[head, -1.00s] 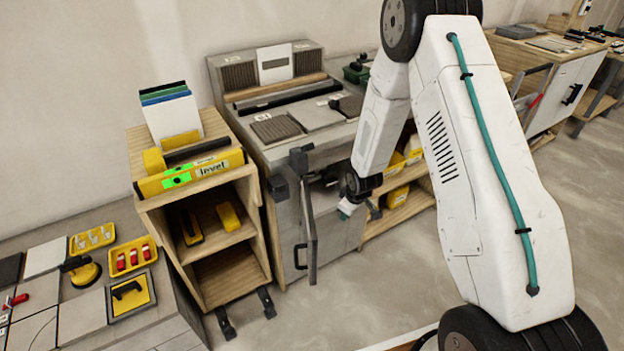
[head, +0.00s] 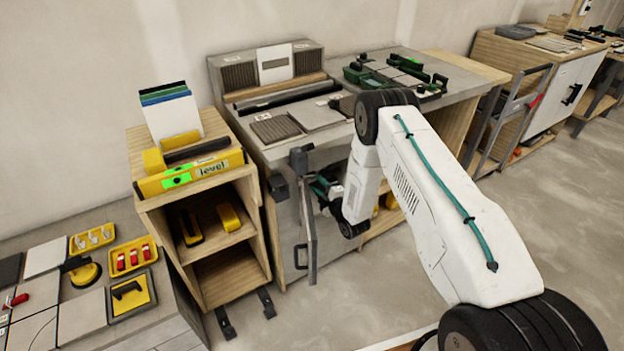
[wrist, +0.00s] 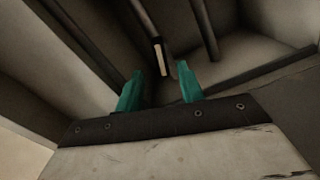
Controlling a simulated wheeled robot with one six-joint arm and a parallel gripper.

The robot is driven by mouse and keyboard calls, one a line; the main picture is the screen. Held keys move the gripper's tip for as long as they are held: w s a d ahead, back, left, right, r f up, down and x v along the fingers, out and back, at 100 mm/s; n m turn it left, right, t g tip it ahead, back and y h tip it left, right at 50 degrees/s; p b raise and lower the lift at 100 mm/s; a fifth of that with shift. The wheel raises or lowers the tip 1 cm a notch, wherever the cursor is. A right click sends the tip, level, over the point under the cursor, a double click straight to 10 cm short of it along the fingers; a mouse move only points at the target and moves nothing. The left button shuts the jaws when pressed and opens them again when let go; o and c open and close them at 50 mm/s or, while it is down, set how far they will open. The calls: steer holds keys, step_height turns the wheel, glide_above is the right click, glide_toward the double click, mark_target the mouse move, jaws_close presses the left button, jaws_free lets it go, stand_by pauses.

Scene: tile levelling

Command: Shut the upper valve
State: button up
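My gripper (wrist: 159,67) is open, its two teal fingers apart with nothing clearly between them. In the head view my gripper (head: 321,187) is at the opening of the grey cabinet, beside its open door (head: 307,232). The wrist view looks into a dim interior with several dark pipes. A narrow pale piece (wrist: 160,57) on the middle pipe shows just beyond and between the fingertips; it may be a valve handle, but I cannot tell. No second valve can be made out. My arm hides part of the cabinet in the head view.
The open door stands close to the left of my gripper. A wooden shelf unit (head: 198,268) with a yellow level (head: 190,176) on top is further left. Tile samples lie on the worktop (head: 245,152) above. The floor (head: 560,250) at right is clear.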

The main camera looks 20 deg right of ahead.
mark_target(310, 176)
steer(key=x, duration=0.5)
steer(key=shift+w, duration=0.2)
jaws_close()
